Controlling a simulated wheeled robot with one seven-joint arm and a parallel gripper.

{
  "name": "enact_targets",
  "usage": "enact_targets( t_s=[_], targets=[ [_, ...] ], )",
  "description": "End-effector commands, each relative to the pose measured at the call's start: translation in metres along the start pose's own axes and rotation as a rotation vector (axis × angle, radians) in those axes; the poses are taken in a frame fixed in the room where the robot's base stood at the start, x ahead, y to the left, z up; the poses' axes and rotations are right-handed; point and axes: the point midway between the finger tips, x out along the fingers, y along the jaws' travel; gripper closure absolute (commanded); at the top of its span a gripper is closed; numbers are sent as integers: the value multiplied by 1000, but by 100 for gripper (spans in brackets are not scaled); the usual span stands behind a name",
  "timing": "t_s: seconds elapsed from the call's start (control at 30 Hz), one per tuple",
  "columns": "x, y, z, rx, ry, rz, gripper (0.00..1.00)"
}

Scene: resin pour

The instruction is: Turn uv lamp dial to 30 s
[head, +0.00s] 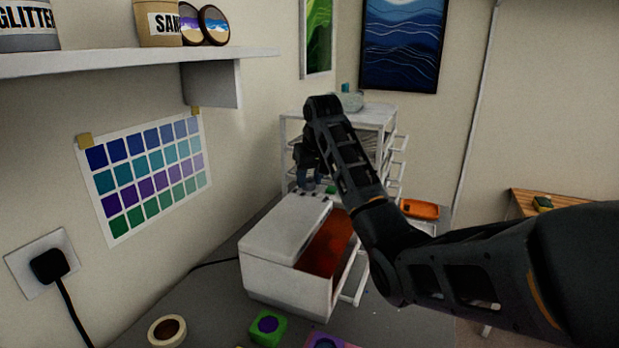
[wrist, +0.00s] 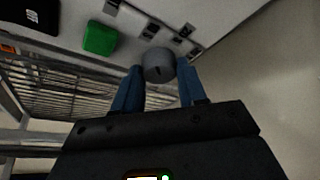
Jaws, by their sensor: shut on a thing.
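The UV lamp (head: 270,275) is a white box with an orange-lit opening, standing on the grey bench in the head view. Its grey round dial (wrist: 158,64) sits between the two blue fingers of my gripper (wrist: 160,82) in the wrist view. The fingers are shut on the dial from both sides. A short dark mark shows on the dial's face. Small dark labels surround the dial, too blurred to read. In the head view my gripper (head: 309,178) is over the lamp's far end, and the dial cannot be made out there.
A green button (wrist: 100,38) is beside the dial on the lamp panel. A white wire rack (head: 378,117) stands behind the lamp. A tape roll (head: 152,331) and a green mould (head: 254,330) lie in front. A shelf (head: 130,60) juts from the left wall.

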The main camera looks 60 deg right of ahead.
Motion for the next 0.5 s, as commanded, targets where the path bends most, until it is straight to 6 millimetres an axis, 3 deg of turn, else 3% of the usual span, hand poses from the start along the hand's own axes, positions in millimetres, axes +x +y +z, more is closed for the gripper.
enact_targets(
  t_s=[0.27,0.5],
  targets=[
    [0,-1,0,52,1,21,89],
    [-1,-3,-1,199,3,81,89]
  ],
)
